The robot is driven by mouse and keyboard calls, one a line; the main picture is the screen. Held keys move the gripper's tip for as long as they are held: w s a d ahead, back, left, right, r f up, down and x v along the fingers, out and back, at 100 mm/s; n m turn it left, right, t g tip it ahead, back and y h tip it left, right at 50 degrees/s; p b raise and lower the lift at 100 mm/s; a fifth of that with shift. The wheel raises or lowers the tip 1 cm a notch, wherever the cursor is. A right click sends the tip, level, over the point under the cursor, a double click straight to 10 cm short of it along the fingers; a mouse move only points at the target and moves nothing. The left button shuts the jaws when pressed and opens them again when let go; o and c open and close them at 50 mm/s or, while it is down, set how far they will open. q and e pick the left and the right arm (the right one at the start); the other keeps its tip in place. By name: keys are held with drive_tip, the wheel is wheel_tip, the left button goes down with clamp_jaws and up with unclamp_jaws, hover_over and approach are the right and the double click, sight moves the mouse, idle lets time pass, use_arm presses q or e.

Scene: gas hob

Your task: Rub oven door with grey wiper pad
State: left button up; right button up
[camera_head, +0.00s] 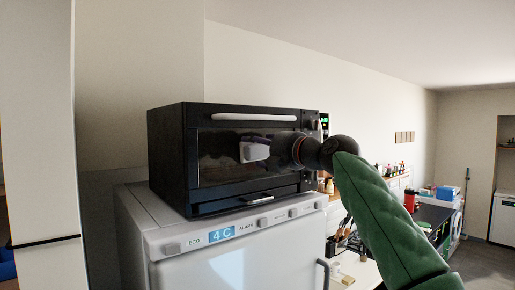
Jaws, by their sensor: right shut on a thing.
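The black oven stands on a white appliance, and its door (220,170) faces me, with a dark glass pane and a light handle bar (254,117) across the top. My right arm comes in from the right, and its dark gripper (279,150) is in front of the right half of the door. It is shut on the pale grey wiper pad (254,152), which shows at the middle of the glass. I cannot tell whether the pad touches the glass. The fingers are dark against the door and hard to make out. My left gripper is out of view.
The white appliance (240,262) below has a top panel with knobs and a blue "4 C" display (221,234). A small handle (259,198) sticks out under the oven door. A cluttered worktop is at the right; a pale panel (40,130) stands at the left.

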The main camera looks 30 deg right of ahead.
sight(229, 148)
drive_tip(key=shift+w+d, duration=0.2)
drive_tip(key=shift+d, duration=1.6)
drive_tip(key=shift+s+a+f, duration=0.1)
drive_tip(key=shift+s+a, duration=0.05)
drive_tip(key=shift+a, duration=0.8)
drive_tip(key=shift+s+a+b, duration=0.1)
drive_tip(key=shift+a+b, duration=0.45)
drive_tip(key=shift+a, duration=1)
drive_tip(key=shift+s+a, duration=0.2)
drive_tip(key=shift+a, duration=2.8)
drive_tip(key=shift+s+b, duration=0.55)
drive_tip(key=shift+s, duration=0.15)
drive_tip(key=shift+s+d+b, duration=0.15)
drive_tip(key=shift+s+b, duration=0.15)
drive_tip(key=shift+s, duration=0.85)
drive_tip(key=shift+s+d+b, duration=0.1)
drive_tip(key=shift+s+b, duration=0.2)
drive_tip(key=shift+s, duration=0.85)
